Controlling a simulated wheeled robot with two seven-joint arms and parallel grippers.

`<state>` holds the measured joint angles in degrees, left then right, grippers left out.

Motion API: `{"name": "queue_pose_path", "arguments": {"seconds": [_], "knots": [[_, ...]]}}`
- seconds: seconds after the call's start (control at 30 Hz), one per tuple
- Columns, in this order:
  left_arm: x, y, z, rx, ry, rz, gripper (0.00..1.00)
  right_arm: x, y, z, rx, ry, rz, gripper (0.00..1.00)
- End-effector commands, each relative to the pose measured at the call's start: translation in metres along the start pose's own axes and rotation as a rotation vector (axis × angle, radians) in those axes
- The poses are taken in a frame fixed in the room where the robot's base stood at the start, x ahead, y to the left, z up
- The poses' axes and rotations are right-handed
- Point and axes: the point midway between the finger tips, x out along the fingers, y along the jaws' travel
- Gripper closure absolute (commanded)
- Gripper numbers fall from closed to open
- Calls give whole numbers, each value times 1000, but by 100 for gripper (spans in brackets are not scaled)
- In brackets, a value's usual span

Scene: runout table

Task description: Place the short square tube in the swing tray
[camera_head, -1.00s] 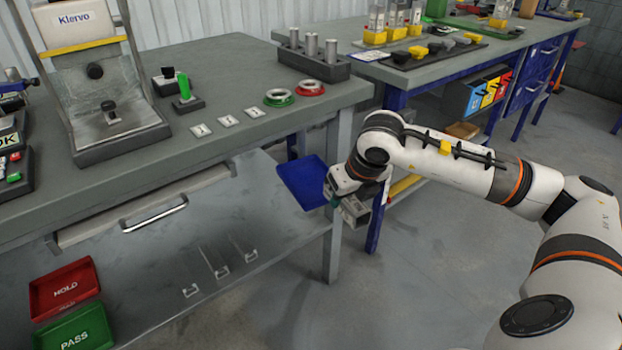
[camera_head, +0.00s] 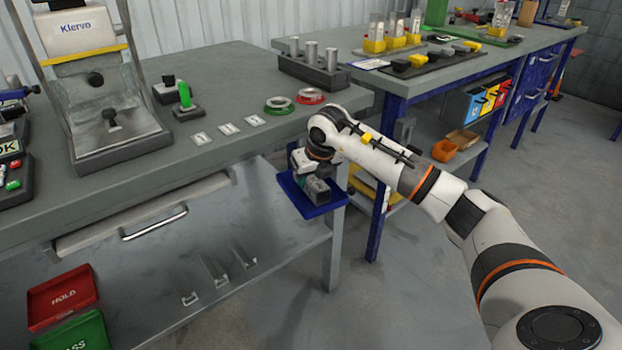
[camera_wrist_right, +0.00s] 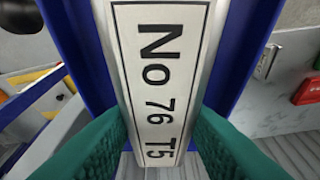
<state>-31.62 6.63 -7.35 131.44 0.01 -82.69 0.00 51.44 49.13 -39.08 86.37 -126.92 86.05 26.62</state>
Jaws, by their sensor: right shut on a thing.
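The short square tube (camera_head: 318,192) is grey metal and shows end-on in the head view. In the right wrist view the tube (camera_wrist_right: 160,80) fills the middle, with a white label reading "No 76 T5". My right gripper (camera_head: 312,182) is shut on it, with green finger pads on both sides in the wrist view (camera_wrist_right: 160,128). The blue swing tray (camera_head: 290,190) sticks out at the table's right front corner. The tube is over the tray, and blue tray (camera_wrist_right: 243,60) shows on both sides of it. Whether they touch, I cannot tell. My left gripper is out of view.
The grey table (camera_head: 225,165) stands behind the tray, with a green ring (camera_head: 279,105), a red ring (camera_head: 310,96) and a dark block of upright cylinders (camera_head: 315,68). A second bench (camera_head: 480,65) stands to the right. Red and green trays (camera_head: 62,298) lie lower left.

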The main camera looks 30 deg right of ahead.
Motion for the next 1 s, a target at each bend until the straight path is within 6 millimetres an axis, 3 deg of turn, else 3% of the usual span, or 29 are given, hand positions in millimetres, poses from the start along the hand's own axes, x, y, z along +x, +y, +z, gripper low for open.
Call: {"name": "queue_pose_path", "arguments": {"seconds": [0.33, 0.37, 0.5, 0.83, 0.93, 1.0], "knots": [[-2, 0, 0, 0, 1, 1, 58, 2, 0, 1, 1, 2, 0, 90], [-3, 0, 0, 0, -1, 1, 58, 2, 0, 1, 1, 1, 0, 62], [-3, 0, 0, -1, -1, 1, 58, 2, 0, 1, 1, 1, 0, 42], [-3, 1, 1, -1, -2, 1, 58, -1, 0, 0, 1, 2, 0, 42], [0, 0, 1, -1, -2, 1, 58, -13, 0, -1, 1, 4, 1, 42], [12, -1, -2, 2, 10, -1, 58, -26, 1, -1, 1, 6, 1, 42]]}}
